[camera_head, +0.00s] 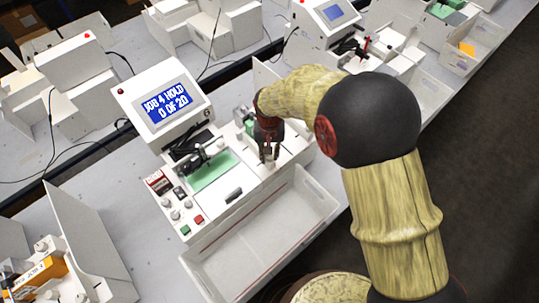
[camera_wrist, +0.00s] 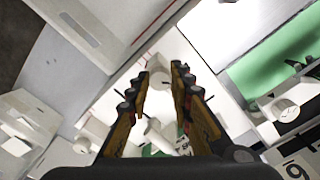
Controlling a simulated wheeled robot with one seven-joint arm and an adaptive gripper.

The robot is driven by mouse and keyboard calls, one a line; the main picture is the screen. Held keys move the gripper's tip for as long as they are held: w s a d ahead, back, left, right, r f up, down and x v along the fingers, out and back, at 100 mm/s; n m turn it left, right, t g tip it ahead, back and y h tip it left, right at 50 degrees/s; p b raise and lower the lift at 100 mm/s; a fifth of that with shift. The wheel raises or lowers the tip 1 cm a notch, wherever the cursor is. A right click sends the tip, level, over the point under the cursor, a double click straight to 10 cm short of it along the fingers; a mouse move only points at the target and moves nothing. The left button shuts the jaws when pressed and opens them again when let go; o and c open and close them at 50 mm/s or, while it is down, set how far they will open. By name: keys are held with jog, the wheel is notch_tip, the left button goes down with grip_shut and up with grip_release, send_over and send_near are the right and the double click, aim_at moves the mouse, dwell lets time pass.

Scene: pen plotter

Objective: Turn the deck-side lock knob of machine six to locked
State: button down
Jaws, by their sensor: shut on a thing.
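The machine in front of me has a tilted screen (camera_head: 167,105) reading "JOB 4 HOLD 0 OF 20". Its white deck carries a green mat (camera_head: 212,172), which also shows in the wrist view (camera_wrist: 258,65). My gripper (camera_head: 268,160) points down at the deck, right of the mat. In the wrist view, my gripper's two dark, ridged fingers (camera_wrist: 158,72) are closed around a small pale knob-like part (camera_wrist: 157,64) between their tips. The fingers hide much of it, so I cannot tell which way it is turned.
The front panel has several small knobs (camera_head: 175,214), a green button (camera_head: 185,230) and a red button (camera_head: 198,219). A white open bin (camera_head: 325,205) runs along the front. A pen carriage (camera_head: 205,160) stands over the mat. Similar machines stand to left and behind.

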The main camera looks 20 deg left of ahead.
jog(key=m, duration=0.3)
jog(key=shift+m+b, duration=0.3)
jog(key=shift+a+m, duration=0.1)
jog(key=shift+m, duration=1.7)
jog(key=c, duration=1.6)
grip_release()
notch_tip(320, 180, up, 12)
